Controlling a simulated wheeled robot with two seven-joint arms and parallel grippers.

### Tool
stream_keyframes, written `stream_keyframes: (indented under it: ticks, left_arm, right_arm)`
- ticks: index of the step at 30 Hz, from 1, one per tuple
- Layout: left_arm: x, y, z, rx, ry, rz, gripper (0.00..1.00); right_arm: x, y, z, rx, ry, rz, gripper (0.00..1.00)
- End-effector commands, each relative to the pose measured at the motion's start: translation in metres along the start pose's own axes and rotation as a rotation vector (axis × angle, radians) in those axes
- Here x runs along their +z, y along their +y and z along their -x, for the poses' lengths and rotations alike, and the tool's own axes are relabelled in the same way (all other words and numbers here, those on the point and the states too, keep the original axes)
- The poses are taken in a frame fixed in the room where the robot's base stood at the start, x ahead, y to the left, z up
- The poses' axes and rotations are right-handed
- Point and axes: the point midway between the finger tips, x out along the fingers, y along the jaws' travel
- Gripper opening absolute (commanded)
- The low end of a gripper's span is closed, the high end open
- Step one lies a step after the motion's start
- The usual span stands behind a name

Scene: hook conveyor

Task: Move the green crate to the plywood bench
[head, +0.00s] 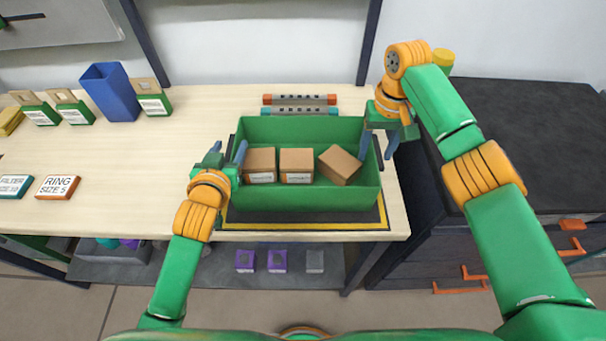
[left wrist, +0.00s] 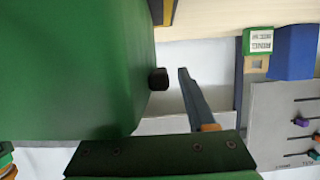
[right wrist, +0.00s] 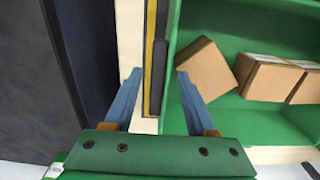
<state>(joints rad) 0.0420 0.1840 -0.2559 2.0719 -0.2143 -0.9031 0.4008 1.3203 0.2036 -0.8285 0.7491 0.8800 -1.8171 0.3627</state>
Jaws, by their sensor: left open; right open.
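The green crate (head: 300,199) stands on a dark yellow-edged mat on a light wood-topped table (head: 130,160); I cannot tell whether this table is the plywood bench. Three brown boxes sit in the crate, the right one tilted. My left gripper (head: 229,149) is open at the crate's left end. The left wrist view shows the green wall (left wrist: 70,70), a dark handle-like piece (left wrist: 158,79) and one finger; the other is hidden. My right gripper (right wrist: 155,77) is open at the right end, its fingers either side of a dark bar (right wrist: 158,70) on the crate.
A blue bin (head: 110,92) and green-labelled holders stand at the back left. A dark-topped drawer cabinet (head: 520,130) adjoins at right. The table left of the crate is mostly clear.

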Motion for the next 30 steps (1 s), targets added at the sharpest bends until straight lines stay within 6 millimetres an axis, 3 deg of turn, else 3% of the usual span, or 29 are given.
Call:
stream_keyframes:
  ticks: [4, 12, 16, 20, 26, 30]
  left_arm:
    - [0.001, 0.000, 0.010, 0.001, -0.001, 0.001, 0.56]
    - [0.001, 0.000, 0.066, 0.001, 0.001, 0.001, 0.56]
    - [0.000, 0.000, 0.076, 0.000, 0.000, 0.001, 0.56]
    - [0.000, 0.000, 0.076, 0.000, 0.000, 0.001, 0.56]
    - [0.000, 0.000, 0.076, 0.000, 0.001, 0.001, 0.56]
    - [0.000, 0.000, 0.076, 0.000, 0.001, 0.001, 0.56]
  right_arm:
    - [0.000, 0.000, 0.000, 0.000, 0.000, 0.000, 0.56]
    - [0.000, 0.000, 0.000, 0.000, 0.000, 0.001, 0.56]
    - [0.000, 0.000, 0.006, -0.001, 0.001, 0.001, 0.56]
    - [-0.001, -0.001, 0.036, -0.002, 0.005, 0.000, 0.56]
    - [0.000, -0.001, 0.099, -0.002, 0.003, -0.001, 0.56]
    - [-0.001, -0.001, 0.114, -0.004, 0.005, -0.004, 0.56]
